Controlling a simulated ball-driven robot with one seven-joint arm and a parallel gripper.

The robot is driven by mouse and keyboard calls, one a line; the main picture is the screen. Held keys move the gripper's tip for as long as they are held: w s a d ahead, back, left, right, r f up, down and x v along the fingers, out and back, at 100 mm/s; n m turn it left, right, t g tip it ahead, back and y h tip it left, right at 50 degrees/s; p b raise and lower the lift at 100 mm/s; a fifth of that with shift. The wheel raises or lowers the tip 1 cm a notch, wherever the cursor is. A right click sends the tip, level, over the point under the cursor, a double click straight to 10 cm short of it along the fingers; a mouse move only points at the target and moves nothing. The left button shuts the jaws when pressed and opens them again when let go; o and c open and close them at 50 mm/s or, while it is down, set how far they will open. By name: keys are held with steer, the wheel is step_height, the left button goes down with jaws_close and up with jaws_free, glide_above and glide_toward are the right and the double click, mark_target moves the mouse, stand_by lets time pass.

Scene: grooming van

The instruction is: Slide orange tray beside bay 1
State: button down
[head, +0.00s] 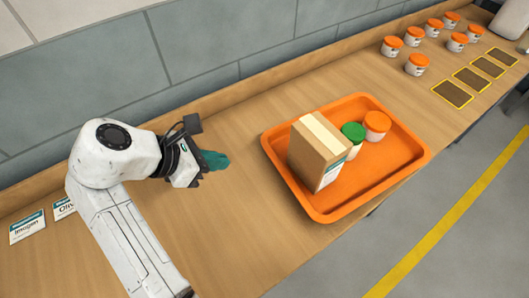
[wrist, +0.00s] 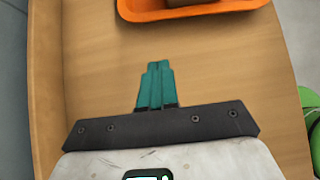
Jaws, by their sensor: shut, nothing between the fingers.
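The orange tray (head: 405,168) lies on the wooden counter in the head view. It holds a cardboard box (head: 318,152), a jar with a green lid (head: 353,135) and a jar with an orange lid (head: 376,126). The tray's near edge shows at the top of the wrist view (wrist: 195,12). My gripper (head: 222,161) has teal fingers, shut and empty, to the left of the tray and apart from it. The fingers also show in the wrist view (wrist: 158,68). Several dark, yellow-edged bay rectangles (head: 471,79) lie on the counter at the far right; I cannot read which is bay 1.
Several white jars with orange lids (head: 417,65) stand at the back right, beside the bays. Two name cards (head: 27,227) lie at the left end of the counter. A tiled wall runs behind. The counter between tray and bays looks clear.

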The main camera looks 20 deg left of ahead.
mark_target(274, 157)
steer(key=x, duration=1)
steer(key=shift+d+p, duration=0.15)
steer(key=shift+p, duration=0.25)
steer(key=shift+w+d+r+p, duration=0.15)
steer(key=shift+w+d+p, duration=0.15)
steer(key=shift+w+d, duration=0.9)
steer(key=shift+w, duration=0.35)
